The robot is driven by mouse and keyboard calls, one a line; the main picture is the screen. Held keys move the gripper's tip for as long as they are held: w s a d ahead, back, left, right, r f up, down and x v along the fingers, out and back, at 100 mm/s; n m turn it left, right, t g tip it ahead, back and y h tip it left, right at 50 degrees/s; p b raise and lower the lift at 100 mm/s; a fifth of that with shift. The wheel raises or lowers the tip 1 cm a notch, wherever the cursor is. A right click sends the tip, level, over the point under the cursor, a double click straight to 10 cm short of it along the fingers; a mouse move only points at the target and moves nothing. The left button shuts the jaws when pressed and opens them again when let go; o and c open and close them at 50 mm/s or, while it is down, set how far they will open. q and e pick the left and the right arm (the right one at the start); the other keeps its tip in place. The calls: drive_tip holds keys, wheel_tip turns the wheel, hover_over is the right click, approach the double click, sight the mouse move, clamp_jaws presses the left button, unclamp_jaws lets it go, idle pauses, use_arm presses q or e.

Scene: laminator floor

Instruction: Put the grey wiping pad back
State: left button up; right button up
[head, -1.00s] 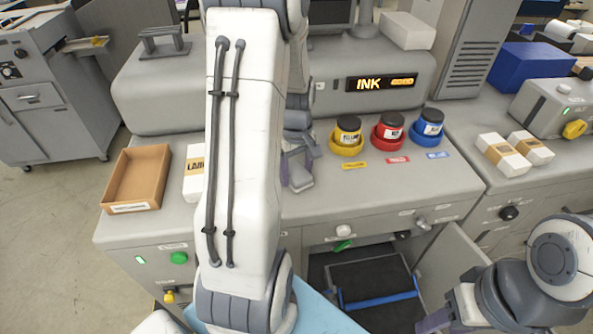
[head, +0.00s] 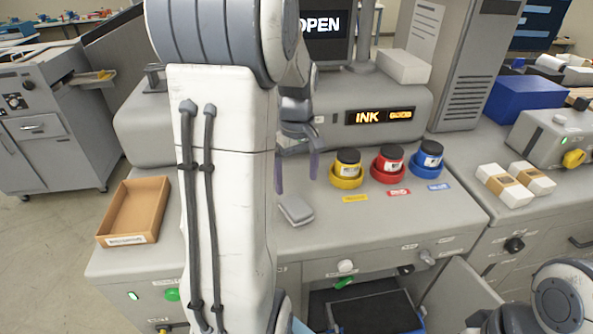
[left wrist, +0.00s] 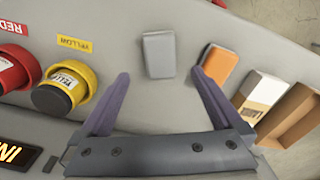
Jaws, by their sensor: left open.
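The grey wiping pad (head: 296,210) lies flat on the grey counter, left of the yellow ink jar. It also shows in the left wrist view (left wrist: 158,54), lying beyond the fingertips and between their lines. My left gripper (head: 296,174) is open and empty above the counter, apart from the pad; its two purple fingers (left wrist: 163,76) stand wide apart in the left wrist view. An orange pad or block (left wrist: 221,67) lies beside the grey pad; my arm hides it in the head view. Only part of my right arm shows at the lower right.
Yellow (head: 346,170), red (head: 389,165) and blue (head: 429,160) jars stand in coloured holders with labels before them. A brown tray (head: 134,210) is at the counter's left. A labelled white box (left wrist: 263,92) lies near it. An open compartment (head: 375,312) is below.

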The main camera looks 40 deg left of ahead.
use_arm(q)
drive_tip(key=shift+d+r, duration=0.1)
drive_tip(key=shift+r, duration=1.2)
drive_tip(key=s+d+f+m, duration=0.1)
drive_tip(key=s+d+m, duration=0.2)
drive_tip(key=d+m, duration=1.25)
drive_tip(key=s+d+f+m, duration=0.1)
drive_tip(key=s+d+m, duration=0.2)
drive_tip(key=s+d, duration=0.3)
drive_tip(key=s+d+f+m+h, duration=0.1)
drive_tip(key=s+d+f+m, duration=0.1)
drive_tip(key=s+d, duration=0.5)
drive_tip(key=shift+s+d+m, duration=0.15)
drive_tip(key=shift+d+m, duration=0.5)
drive_tip(key=shift+d, duration=0.35)
